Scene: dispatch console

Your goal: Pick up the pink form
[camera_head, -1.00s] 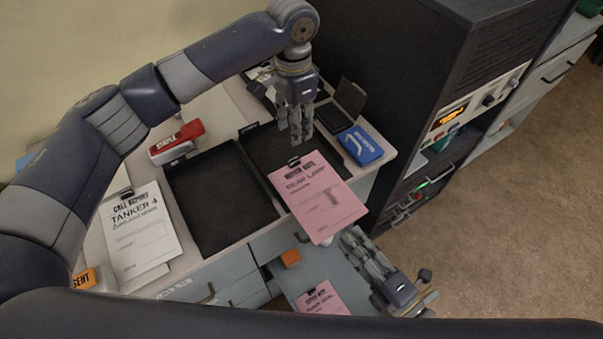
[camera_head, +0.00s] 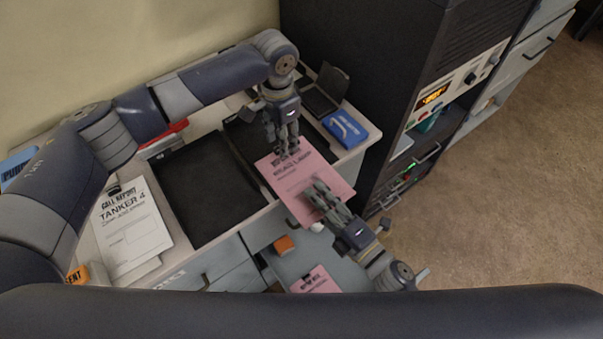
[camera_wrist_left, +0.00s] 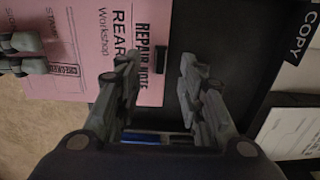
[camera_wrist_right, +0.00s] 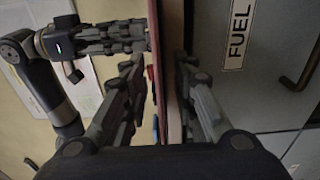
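The pink form (camera_head: 291,192), headed as a repair note, lies over the front part of a black tray and sticks out past the desk's front edge. A black clip is at its far end, and the form also shows in the left wrist view (camera_wrist_left: 120,60). My left gripper (camera_head: 286,152) is open above the clip end, with its fingers apart (camera_wrist_left: 160,75). My right gripper (camera_head: 316,193) is at the form's near right part and covers some of it. In the right wrist view its fingers are apart, on either side of a thin reddish edge (camera_wrist_right: 174,75); contact cannot be told.
A second pink form (camera_head: 314,281) lies lower down, by an orange block (camera_head: 284,244). A white call report (camera_head: 130,232) lies left of an empty-looking black tray (camera_head: 205,195). A blue box (camera_head: 345,130) stands right of the trays. A dark equipment rack (camera_head: 400,60) bounds the right side.

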